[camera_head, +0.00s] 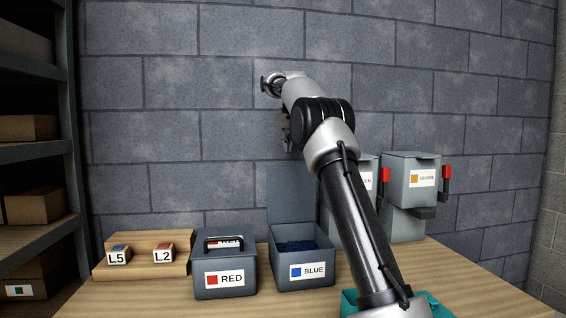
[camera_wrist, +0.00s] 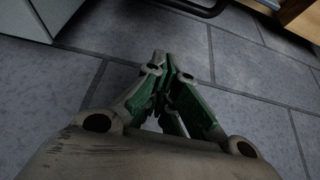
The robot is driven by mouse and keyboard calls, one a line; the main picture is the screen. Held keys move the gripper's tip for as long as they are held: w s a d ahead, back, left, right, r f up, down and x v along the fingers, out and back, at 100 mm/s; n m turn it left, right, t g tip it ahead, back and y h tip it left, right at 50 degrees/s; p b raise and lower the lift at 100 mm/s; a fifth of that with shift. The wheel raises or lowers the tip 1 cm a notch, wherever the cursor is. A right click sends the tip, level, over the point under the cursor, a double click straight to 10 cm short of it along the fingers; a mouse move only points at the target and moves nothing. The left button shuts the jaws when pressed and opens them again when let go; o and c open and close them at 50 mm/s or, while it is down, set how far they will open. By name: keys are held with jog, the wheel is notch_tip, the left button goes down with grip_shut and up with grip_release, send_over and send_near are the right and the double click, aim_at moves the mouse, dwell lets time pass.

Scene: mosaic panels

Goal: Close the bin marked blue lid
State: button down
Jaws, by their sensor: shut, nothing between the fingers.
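The bin marked BLUE (camera_head: 303,271) stands on the wooden table, a grey box with a blue square on its white label. Its grey lid (camera_head: 292,195) stands upright at the back, so the bin is open. Dark blue contents (camera_head: 297,246) show inside. My gripper (camera_head: 287,135) is high in front of the block wall, above the raised lid and apart from it. In the wrist view its green-sided fingers (camera_wrist: 167,65) are together, with nothing seen between them.
The closed bin marked RED (camera_head: 224,275) stands just left of the blue one. Two grey bins with red levers, one labelled with an orange square (camera_head: 412,180), stand at the right, partly behind my arm. A wooden step (camera_head: 150,250) holds blocks L5 and L2. Shelves (camera_head: 35,150) stand far left.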

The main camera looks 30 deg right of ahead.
jog(key=x, duration=0.6)
jog(key=shift+f, duration=0.4)
jog(key=s, duration=0.3)
jog(key=shift+s+a+f, duration=0.25)
jog(key=shift+a+f, duration=0.05)
jog(key=shift+a, duration=0.1)
jog(key=shift+s+d, duration=0.1)
jog(key=shift+s, duration=0.05)
